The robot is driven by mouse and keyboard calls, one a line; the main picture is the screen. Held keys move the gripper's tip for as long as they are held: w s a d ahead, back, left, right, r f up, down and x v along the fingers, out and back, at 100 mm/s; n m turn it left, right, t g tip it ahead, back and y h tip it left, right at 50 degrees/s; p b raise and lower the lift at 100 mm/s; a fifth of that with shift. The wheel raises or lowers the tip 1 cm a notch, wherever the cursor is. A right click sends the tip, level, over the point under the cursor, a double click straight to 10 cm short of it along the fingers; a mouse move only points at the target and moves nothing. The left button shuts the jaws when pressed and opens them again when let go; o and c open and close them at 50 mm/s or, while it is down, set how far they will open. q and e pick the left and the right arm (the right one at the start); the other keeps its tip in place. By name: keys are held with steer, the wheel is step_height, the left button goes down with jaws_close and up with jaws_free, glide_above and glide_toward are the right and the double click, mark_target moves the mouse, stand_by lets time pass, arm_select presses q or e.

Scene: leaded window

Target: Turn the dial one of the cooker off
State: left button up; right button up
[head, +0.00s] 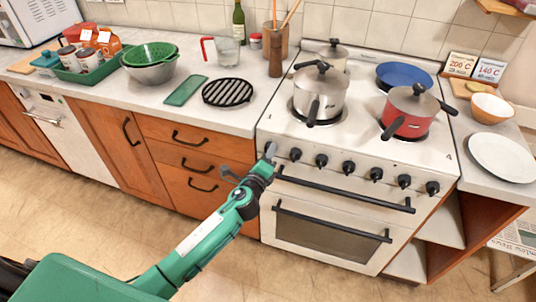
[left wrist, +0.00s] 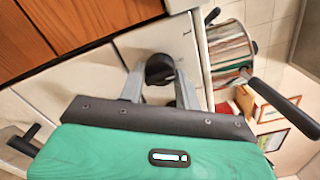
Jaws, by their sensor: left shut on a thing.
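The white cooker (head: 345,193) has a row of black dials along its front panel, with one plain dial (head: 295,154) just right of my left gripper. My left gripper (head: 270,151) is at the left end of this row, against the front panel, and hides what it holds in the head view. In the left wrist view, a black dial (left wrist: 160,68) sits between the two grey fingers of my left gripper (left wrist: 160,88), which are closed on it. I cannot read its marking or the way it points. My right gripper is not in view.
A steel pot (head: 320,95), a red pot (head: 409,115) and a blue pan (head: 404,76) stand on the cooker top. The black oven handle (head: 345,188) runs just below the dials. A black trivet (head: 228,92) and a green board (head: 186,90) lie on the left worktop.

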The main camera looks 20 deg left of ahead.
arm_select(q)
steer(key=o, duration=0.9)
steer(key=shift+o, duration=0.3)
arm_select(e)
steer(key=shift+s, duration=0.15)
arm_select(q)
steer(key=shift+s, duration=0.1)
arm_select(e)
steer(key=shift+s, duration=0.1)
arm_select(q)
steer(key=s+b, duration=0.1)
steer(key=s, duration=1.2)
steer(key=shift+s+a+b, duration=0.3)
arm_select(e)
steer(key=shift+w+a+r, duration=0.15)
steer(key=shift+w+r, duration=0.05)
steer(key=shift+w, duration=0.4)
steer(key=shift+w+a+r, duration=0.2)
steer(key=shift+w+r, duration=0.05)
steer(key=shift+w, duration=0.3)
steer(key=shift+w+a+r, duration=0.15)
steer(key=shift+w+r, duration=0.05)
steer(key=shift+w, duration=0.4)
